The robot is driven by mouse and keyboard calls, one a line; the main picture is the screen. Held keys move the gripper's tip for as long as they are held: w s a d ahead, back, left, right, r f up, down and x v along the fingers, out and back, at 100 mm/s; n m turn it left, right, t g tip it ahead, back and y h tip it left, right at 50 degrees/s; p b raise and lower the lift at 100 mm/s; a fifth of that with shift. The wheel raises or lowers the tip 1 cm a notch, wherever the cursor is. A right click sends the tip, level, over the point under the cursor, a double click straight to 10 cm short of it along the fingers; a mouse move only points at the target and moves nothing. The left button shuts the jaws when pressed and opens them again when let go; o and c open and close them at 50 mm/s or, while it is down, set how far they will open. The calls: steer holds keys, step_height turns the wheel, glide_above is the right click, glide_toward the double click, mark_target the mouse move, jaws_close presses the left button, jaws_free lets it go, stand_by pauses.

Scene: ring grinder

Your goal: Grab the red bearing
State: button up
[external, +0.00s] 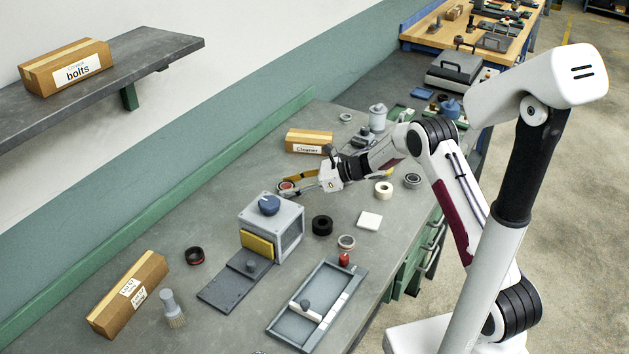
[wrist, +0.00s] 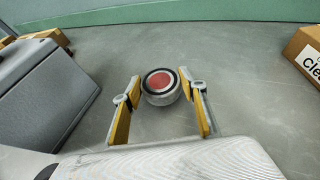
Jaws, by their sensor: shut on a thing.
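The red bearing (wrist: 159,86) is a short grey cylinder with a dark rim and a red round face, in the middle of the wrist view. My gripper (wrist: 160,88) has its two yellow-padded fingers on either side of it and is shut on it. In the external view, my gripper (external: 287,187) reaches left over the bench, with the red bearing (external: 286,186) at its fingertips. I cannot tell whether the bearing touches the bench.
A grey machine box (external: 272,226) with a blue knob stands close to the gripper. A Cleaner carton (external: 309,141) stands behind it.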

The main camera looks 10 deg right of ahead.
mark_target(291, 186)
step_height(291, 186, up, 9)
stand_by(0.5)
